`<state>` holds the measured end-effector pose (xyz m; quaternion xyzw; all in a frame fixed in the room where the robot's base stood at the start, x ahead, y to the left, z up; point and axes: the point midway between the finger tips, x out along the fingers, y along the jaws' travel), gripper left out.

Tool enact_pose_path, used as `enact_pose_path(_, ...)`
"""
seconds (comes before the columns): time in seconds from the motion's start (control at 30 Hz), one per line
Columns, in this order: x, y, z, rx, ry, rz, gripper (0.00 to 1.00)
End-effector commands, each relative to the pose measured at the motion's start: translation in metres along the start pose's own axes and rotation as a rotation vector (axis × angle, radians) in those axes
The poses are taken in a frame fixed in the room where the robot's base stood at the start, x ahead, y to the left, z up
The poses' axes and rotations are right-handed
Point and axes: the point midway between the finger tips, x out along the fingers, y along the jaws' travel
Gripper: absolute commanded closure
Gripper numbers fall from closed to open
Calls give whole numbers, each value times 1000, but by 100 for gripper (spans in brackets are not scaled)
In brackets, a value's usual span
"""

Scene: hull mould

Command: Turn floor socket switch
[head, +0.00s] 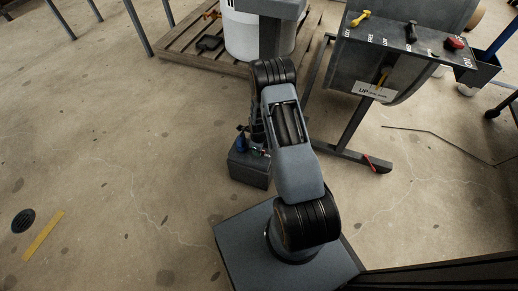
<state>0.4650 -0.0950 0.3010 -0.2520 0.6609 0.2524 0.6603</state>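A dark grey box (249,168) stands on the concrete floor, left of my arm; it looks like the floor socket. A blue plug-like part (242,141) stands on its top, at the left. Small pale and reddish details show at the top right of the box, close to my arm; they are too small to tell, and I cannot make out the switch. My arm rises from its base and folds back down behind its own link, over the box's far right side. My gripper is hidden behind the arm, so its fingers do not show.
A wooden pallet (196,62) with a white drum (243,38) lies beyond the arm. A floor drain (23,220) and yellow strip (43,236) lie at left. The left floor is mostly clear.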

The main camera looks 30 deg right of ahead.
Motion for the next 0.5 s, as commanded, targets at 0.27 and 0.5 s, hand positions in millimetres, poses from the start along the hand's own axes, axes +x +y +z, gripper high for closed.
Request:
enact_pose_path(0.27, -35, 0, 0, -1, -2, -2, 60)
enact_pose_path(0.5, -85, 0, 0, -1, -2, -3, 60)
